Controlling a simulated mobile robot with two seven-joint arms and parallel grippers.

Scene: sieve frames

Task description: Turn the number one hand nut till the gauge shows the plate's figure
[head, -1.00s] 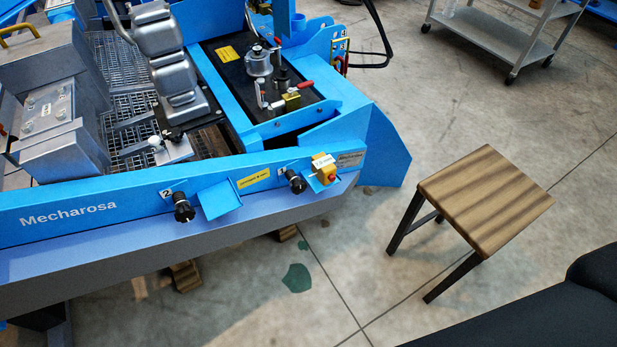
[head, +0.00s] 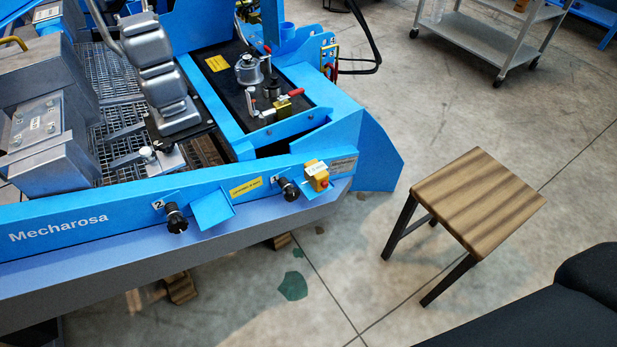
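A blue machine marked Mecharosa fills the left of the head view. A black hand nut (head: 288,189) sits on its front rail beside a small white tag that seems to read 1. A second black hand nut (head: 176,219) sits further left, below a tag reading 2. A yellow label (head: 246,187) and a small grey plate (head: 343,166) are on the same rail; their writing is too small to read. I cannot make out a gauge or its reading. Neither of my grippers shows.
A blue bracket (head: 212,208) juts out between the nuts. A wooden stool (head: 480,198) stands on the floor at right. A grey cart (head: 480,40) is behind it.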

